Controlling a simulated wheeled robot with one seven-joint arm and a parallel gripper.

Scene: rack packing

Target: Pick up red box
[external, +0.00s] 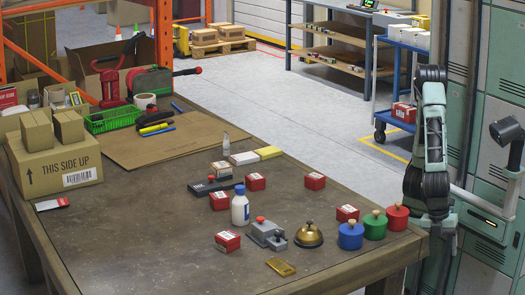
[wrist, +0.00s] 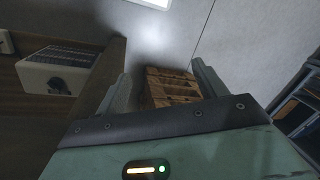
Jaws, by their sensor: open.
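Several small red boxes with white labels lie on the brown table (external: 150,235) in the external view. One red box (external: 256,182) is near the middle, one (external: 220,200) is left of the white bottle, and one (external: 227,242) is nearer the front. Another red box (external: 315,181) lies to the right, and one (external: 347,213) is behind the blue pot. My gripper (wrist: 161,71) is open and empty in the wrist view. My arm hangs beyond the table's right end, away from these boxes; its fingers are hard to make out in the external view.
Near my arm stand blue (external: 350,237), green (external: 374,226) and red (external: 397,217) pots. A white bottle (external: 240,207) and brass bell (external: 309,235) stand among the boxes. A blue cart (external: 398,60) with another red box (external: 404,112) stands behind.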

